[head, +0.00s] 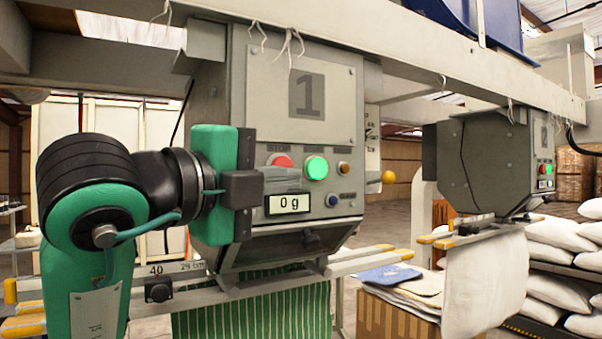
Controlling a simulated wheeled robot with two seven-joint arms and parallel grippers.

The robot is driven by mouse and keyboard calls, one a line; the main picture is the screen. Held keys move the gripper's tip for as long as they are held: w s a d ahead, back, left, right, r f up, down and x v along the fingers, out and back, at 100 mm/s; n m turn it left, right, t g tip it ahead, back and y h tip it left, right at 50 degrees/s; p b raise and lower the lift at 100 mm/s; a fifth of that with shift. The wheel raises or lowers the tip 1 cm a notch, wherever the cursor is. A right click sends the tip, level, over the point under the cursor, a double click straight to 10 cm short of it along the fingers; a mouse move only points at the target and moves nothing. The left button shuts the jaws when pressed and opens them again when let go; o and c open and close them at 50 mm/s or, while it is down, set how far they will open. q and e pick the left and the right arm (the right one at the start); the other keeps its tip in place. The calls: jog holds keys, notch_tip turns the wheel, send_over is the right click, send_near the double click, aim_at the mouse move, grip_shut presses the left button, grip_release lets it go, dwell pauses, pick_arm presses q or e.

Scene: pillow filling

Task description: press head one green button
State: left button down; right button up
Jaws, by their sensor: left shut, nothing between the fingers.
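The head marked 1 (308,95) is a grey box hanging from a beam in the middle of the head view. Its green button (317,168) glows on the front panel, in plain sight. The red button (281,160) is just left of it, its lower part hidden. My left gripper (288,181) is in front of the panel's left side, shut and empty. Its fingers point right, below the red button and a little left of and below the green one. I cannot tell whether they touch the panel. My right gripper is not in view.
A display (289,204) below the buttons reads 0 g. A green striped bag (255,308) hangs under head one. A second head (485,165) with a white bag (487,285) is at the right. A cardboard box (393,322) with folded cloth stands between. Filled white sacks (560,240) lie on shelves far right.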

aim_at(315, 172)
pick_arm(q)
jog(key=w+d+p, duration=0.1)
jog(key=w+p, duration=0.1)
jog(key=w, duration=0.1)
jog(key=w+d+p, duration=0.1)
jog(key=w+p, duration=0.1)
jog(key=w, duration=0.2)
jog(key=w+d+r+p, duration=0.1)
jog(key=w+p, duration=0.1)
jog(key=w, duration=0.1)
jog(key=shift+w+d, duration=0.2)
jog(key=shift+w+f, duration=0.15)
jog(key=shift+d, duration=0.1)
